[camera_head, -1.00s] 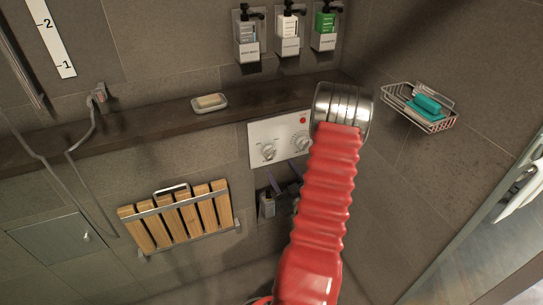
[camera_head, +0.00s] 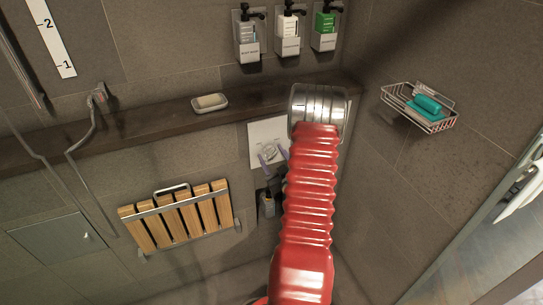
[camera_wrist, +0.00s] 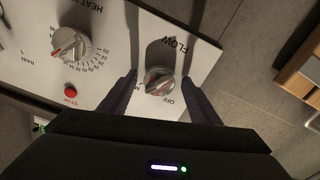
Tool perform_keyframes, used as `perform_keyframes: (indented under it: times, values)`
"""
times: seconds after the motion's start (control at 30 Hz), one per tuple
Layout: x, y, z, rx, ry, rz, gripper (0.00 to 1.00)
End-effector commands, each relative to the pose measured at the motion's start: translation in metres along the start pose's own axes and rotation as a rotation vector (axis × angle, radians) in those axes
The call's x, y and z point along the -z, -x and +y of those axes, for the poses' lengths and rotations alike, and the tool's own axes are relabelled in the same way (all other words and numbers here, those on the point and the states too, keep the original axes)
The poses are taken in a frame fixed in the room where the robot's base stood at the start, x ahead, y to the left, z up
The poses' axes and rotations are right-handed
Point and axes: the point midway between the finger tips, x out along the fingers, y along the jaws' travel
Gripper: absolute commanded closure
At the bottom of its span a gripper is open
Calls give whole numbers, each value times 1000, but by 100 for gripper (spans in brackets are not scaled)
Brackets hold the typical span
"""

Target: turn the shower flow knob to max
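The white control panel (camera_head: 257,131) is on the shower wall below the ledge, and my arm hides its right part. In the wrist view the panel appears upside down. The silver flow knob (camera_wrist: 160,81) has its FLOW label above it and OFF below it in that picture. My gripper (camera_head: 275,156) is open, with one dark finger on each side of the flow knob. Gaps show between the knob and both fingers in the wrist view. The knob has a red mark on its left side there.
In the wrist view the heat knob (camera_wrist: 69,46) and red stop button (camera_wrist: 70,92) lie left of the flow knob. A ledge (camera_head: 160,119) with a soap dish (camera_head: 209,104) runs above the panel. A folded wooden seat (camera_head: 180,217) hangs at lower left.

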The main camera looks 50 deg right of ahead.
Motion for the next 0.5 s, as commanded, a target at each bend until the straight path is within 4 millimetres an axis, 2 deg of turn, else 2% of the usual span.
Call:
perform_keyframes:
  times: [0.07, 0.5]
  values:
    - [0, 0, 0, 0, 0, 0, 49]
    - [0, 0, 0, 1, 0, 0, 80]
